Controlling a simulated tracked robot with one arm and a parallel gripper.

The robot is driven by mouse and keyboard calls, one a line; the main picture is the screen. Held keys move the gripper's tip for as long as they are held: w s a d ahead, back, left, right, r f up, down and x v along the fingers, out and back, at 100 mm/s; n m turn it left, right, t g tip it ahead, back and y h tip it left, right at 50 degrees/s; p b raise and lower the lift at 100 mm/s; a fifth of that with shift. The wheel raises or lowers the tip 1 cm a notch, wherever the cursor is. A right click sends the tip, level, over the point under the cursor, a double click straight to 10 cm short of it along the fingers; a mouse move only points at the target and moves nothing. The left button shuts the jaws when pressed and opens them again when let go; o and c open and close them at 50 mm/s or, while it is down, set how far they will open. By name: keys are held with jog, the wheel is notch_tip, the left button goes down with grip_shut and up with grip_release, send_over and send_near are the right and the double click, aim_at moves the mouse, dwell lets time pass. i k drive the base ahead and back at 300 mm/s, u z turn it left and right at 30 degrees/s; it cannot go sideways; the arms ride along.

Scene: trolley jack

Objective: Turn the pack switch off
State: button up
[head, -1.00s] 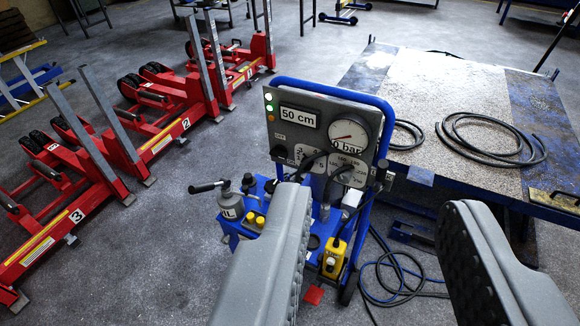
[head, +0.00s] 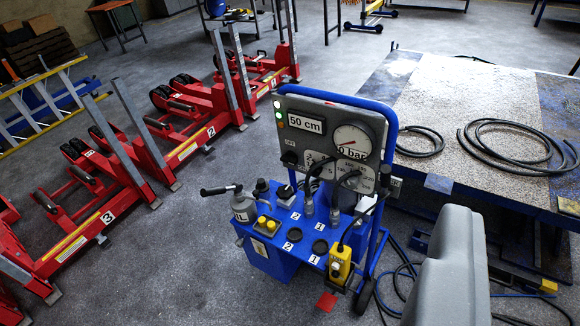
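The blue hydraulic pack (head: 269,262) stands on wheels in the middle, with an upright grey control panel (head: 322,104). A dark knob (head: 289,158), apparently the pack switch, is at the panel's lower left under a small label; its setting is too small to read. Upper green lamps (head: 278,110) glow at the panel's left edge, above an orange one. A display reads 50 cm (head: 305,122); the dial (head: 352,139) is marked bar. One grey finger of my gripper (head: 450,270) shows at lower right, apart from the panel. Floor shows beyond it; the other finger is out of frame.
Red numbered lifting columns (head: 140,165) stand in a row on the left. A blue-framed table (head: 420,85) with coiled black hoses is on the right. A yellow hand pendant (head: 340,266) hangs at the pack's front. Hoses lie on the floor right of it. Floor at front left is clear.

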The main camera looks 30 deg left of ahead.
aim_at(290, 157)
jog(key=i, duration=1)
